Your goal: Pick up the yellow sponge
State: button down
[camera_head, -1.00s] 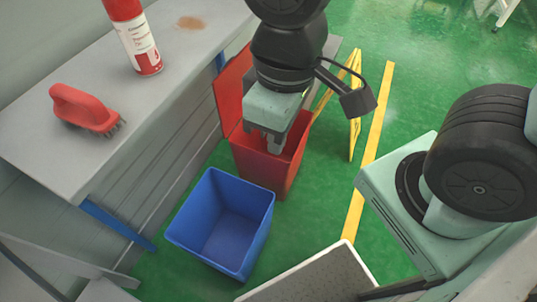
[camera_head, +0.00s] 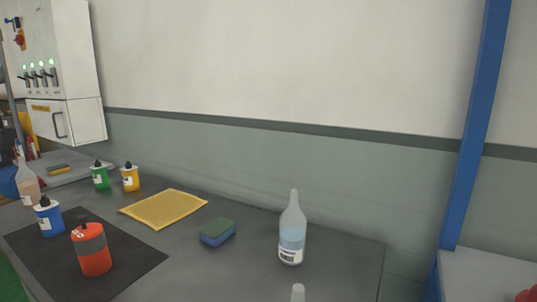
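A small yellow sponge with a dark top (camera_head: 58,170) lies at the far left, on a pale grey surface (camera_head: 85,168) at the end of the workbench. A blue sponge with a green top (camera_head: 217,233) lies nearer, at the middle of the dark grey bench (camera_head: 200,270).
A red bottle (camera_head: 92,250) and a blue bottle (camera_head: 49,217) stand on a black mat (camera_head: 130,262). Green (camera_head: 100,176) and yellow (camera_head: 130,177) bottles stand behind. A blue post (camera_head: 474,130) rises at right.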

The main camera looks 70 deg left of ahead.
aim_at(53, 170)
jog(key=k+u, duration=0.25)
jog(key=u, duration=0.15)
jog(key=k+j+u, duration=0.15)
jog(key=u, duration=0.25)
jog(key=k+j+u, duration=0.1)
jog(key=u, duration=2.05)
jog(key=i+u, duration=0.35)
jog(key=i, duration=1.1)
jog(key=k, duration=0.3)
jog(key=k+j+u, duration=0.1)
jog(key=u, duration=0.75)
jog(key=i, duration=1.7)
